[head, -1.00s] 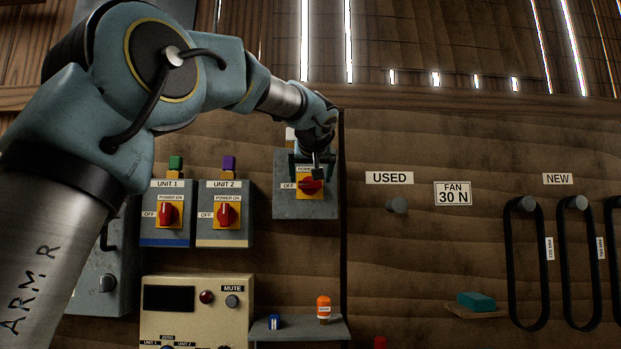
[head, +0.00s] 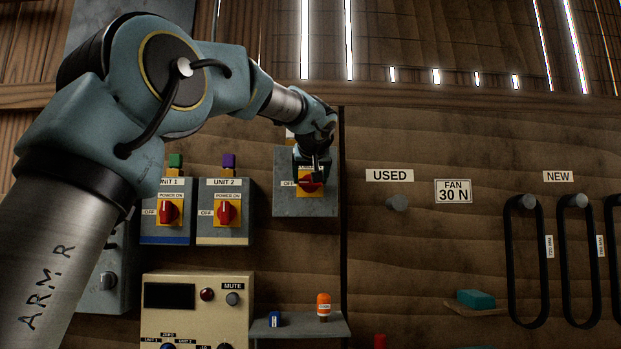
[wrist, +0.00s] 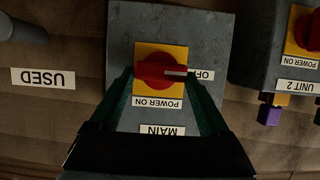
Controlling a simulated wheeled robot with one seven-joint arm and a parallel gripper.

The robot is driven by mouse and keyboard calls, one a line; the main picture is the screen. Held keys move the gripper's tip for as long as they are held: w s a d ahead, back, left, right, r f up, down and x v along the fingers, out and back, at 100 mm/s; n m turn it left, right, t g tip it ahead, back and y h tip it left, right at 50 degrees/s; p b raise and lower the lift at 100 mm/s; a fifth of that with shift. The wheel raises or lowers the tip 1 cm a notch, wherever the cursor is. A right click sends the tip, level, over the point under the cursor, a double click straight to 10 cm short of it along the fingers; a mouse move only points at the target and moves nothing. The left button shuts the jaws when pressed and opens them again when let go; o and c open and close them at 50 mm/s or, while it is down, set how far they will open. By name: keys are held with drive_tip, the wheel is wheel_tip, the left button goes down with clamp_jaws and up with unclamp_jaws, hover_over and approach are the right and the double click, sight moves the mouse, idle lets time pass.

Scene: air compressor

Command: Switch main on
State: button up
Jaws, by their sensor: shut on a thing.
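The main switch is a red rotary knob (head: 307,187) on a yellow plate, on a grey box (head: 290,207) fixed to the wooden wall. In the wrist view, seen upside down, the red knob (wrist: 160,70) has a white mark directed at the OFF label (wrist: 206,75). A POWER ON label (wrist: 157,103) and a MAIN label (wrist: 162,130) also show there. My gripper (head: 311,172) is at the knob, with its dark green fingers (wrist: 160,78) on either side, shut on it. The gripper partly hides the knob and plate in the head view.
The unit 1 (head: 167,212) and unit 2 (head: 226,212) switch boxes are to the left. Below are a beige control panel (head: 197,310) and a small shelf (head: 300,328). A USED peg (head: 397,203) sticks out to the right. Black belts (head: 527,262) hang further right.

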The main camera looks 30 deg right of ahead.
drive_tip(key=c, duration=0.3)
drive_tip(key=shift+s+d+f+m+t+y+b, duration=0.1)
drive_tip(key=shift+d+f+m+t+y+b, duration=0.15)
drive_tip(key=shift+m+t+y+b, duration=1.35)
drive_tip(key=shift+s+d+f+m+t+y+b, duration=0.15)
drive_tip(key=shift+d+f+m+t+b, duration=0.15)
drive_tip(key=shift+m, duration=2.55)
drive_tip(key=shift+s+d+f+m+t+y+b, duration=0.1)
drive_tip(key=shift+f+m+t+y+b, duration=0.15)
drive_tip(key=shift+m+t+y+b, duration=1.4)
drive_tip(key=shift+m+g+h+p, duration=0.55)
drive_tip(key=shift+m+g+h, duration=0.15)
drive_tip(key=shift+g+h, duration=0.1)
drive_tip(key=o, duration=1.2)
